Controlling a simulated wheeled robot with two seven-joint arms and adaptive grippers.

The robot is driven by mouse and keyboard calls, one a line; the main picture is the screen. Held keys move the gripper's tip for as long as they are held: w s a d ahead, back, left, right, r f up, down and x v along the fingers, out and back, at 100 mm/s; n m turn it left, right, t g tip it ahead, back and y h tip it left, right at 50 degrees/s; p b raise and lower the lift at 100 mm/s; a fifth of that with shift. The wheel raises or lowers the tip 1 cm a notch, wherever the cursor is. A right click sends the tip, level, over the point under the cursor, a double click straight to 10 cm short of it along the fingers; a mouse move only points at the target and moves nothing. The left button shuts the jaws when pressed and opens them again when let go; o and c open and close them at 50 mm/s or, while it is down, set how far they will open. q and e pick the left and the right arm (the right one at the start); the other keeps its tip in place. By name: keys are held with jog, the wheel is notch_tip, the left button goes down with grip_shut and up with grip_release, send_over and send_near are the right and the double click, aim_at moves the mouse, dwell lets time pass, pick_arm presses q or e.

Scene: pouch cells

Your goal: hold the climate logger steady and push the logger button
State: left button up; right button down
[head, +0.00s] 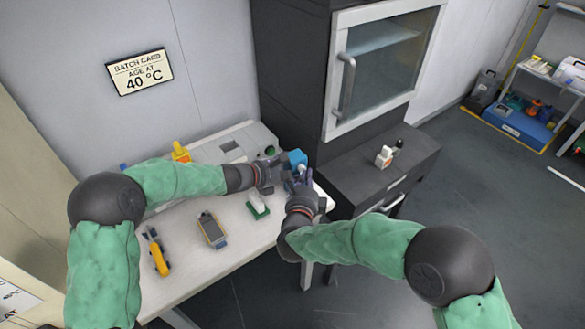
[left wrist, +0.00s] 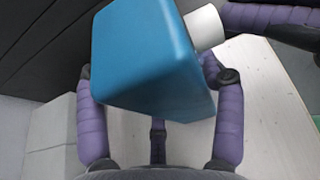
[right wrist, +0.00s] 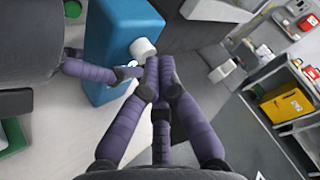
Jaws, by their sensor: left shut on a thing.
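The climate logger is a blue box (head: 297,158) with a white round button (right wrist: 142,47). It is up at the right end of the table, and its button also shows in the left wrist view (left wrist: 204,27). My left gripper (head: 276,172) is shut on the logger, its purple fingers on both sides of the blue body (left wrist: 150,60). My right gripper (right wrist: 160,65) is shut and empty, its fingertips together right beside the button. I cannot tell whether they touch it. In the head view the hands partly hide the logger.
The white table (head: 185,270) holds a handheld meter (head: 212,230), a yellow-handled tool (head: 158,255), a green-based item (head: 257,206) and a yellow bottle (head: 180,152). A dark cabinet (head: 290,65) stands behind, with a low drawer unit (head: 400,175) at right.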

pick_arm(q)
jog(key=shift+f, duration=0.1)
pick_arm(e)
jog(key=shift+w+a, duration=0.1)
dwell(0.5)
jog(key=shift+s+d, duration=0.35)
jog(key=shift+s, duration=0.15)
jog(key=shift+s+d, duration=0.9)
jog(key=shift+s, duration=0.3)
jog(key=shift+s+d, duration=0.9)
jog(key=shift+s, duration=0.3)
pick_arm(q)
jog(key=o, duration=1.3)
jog(key=shift+o, duration=0.2)
